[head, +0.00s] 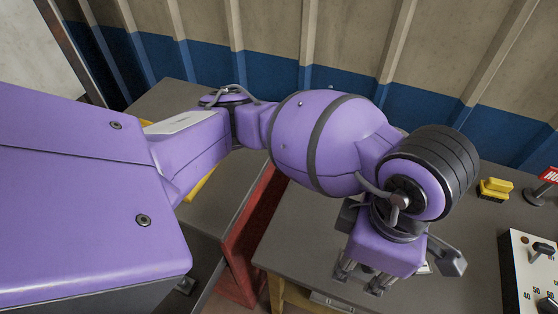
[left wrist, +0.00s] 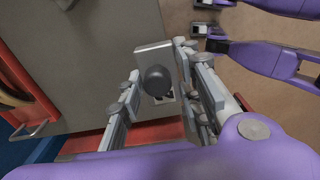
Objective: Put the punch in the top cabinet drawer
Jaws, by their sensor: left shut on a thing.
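My left gripper (head: 390,270) hangs over the grey bench top at the right in the head view, its fingers pointing down. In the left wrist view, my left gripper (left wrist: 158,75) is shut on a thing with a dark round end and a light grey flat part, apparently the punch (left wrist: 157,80). The arm hides most of it in the head view. A grey-topped unit with a red side (head: 252,240), possibly the cabinet, stands left of the bench. I cannot make out its top drawer. My right gripper is not in view.
The grey bench top (head: 300,235) has bare room left of the gripper. A yellow and black object (head: 495,189), a red sign (head: 549,174) and a dial panel (head: 530,265) stand at the right. A blue and beige wall (head: 270,75) closes the back.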

